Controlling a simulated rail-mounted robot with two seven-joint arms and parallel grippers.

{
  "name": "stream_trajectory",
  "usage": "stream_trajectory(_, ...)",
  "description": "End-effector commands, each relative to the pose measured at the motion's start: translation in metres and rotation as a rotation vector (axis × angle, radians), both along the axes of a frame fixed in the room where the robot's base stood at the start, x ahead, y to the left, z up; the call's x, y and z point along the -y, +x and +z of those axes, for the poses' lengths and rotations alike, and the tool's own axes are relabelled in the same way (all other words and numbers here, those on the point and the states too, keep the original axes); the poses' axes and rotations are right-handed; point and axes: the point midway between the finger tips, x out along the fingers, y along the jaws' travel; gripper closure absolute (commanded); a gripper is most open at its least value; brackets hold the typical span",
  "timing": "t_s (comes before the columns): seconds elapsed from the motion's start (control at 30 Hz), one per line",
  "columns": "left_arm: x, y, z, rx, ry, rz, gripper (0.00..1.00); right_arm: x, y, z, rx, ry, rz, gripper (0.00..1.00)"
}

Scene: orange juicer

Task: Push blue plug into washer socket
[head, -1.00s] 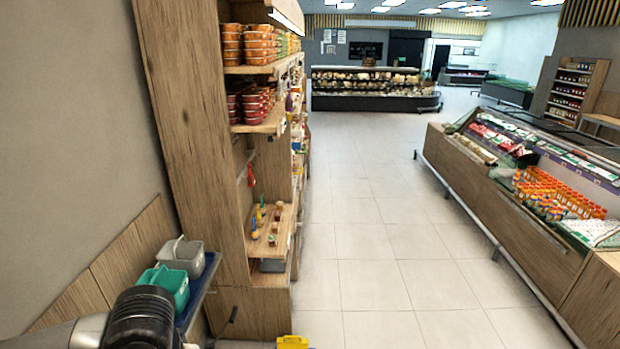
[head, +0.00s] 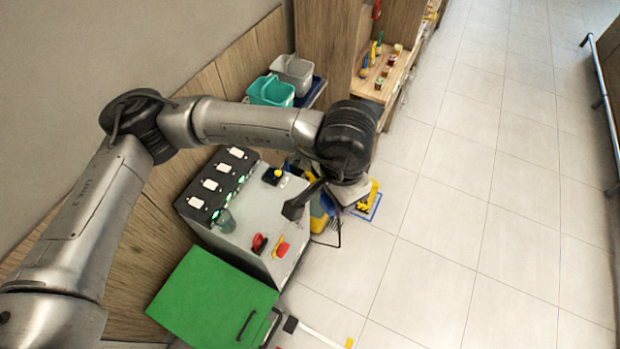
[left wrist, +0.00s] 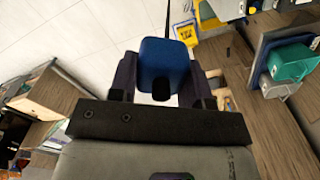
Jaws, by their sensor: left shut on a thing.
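My left gripper (left wrist: 163,82) is shut on the blue plug (left wrist: 165,58), a rounded blue block between two dark fingers in the left wrist view. In the head view, my left arm reaches across a grey machine with its wrist near the machine's far right corner. The fingers and plug cannot be made out there. The grey machine (head: 262,220) has a black panel (head: 216,186) with several white plates and green lights along its left side. I cannot tell which part is the washer socket. My right gripper is not in view.
A green lid (head: 212,300) lies at the machine's near side. Red controls (head: 282,249) sit on its top. A yellow item (head: 370,195) stands on the floor beyond. Teal (head: 270,91) and grey buckets (head: 292,72) stand by the wooden shelf. The tiled floor (head: 470,240) at right is clear.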

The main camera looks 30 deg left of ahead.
Motion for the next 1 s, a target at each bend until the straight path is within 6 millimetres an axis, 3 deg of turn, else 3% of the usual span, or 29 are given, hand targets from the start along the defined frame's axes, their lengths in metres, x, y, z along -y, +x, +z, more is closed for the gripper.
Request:
stream_trajectory(0.23,0.023,0.002,-0.005,0.000,0.000,-0.119,0.77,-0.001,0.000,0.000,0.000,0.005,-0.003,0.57)
stream_trajectory(0.73,0.028,0.004,-0.008,0.000,0.000,-0.148,0.77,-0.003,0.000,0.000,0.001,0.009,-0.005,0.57)
stream_trajectory(1.0,0.047,0.023,-0.033,-0.002,0.000,-0.322,0.77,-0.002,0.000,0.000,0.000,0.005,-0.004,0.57)
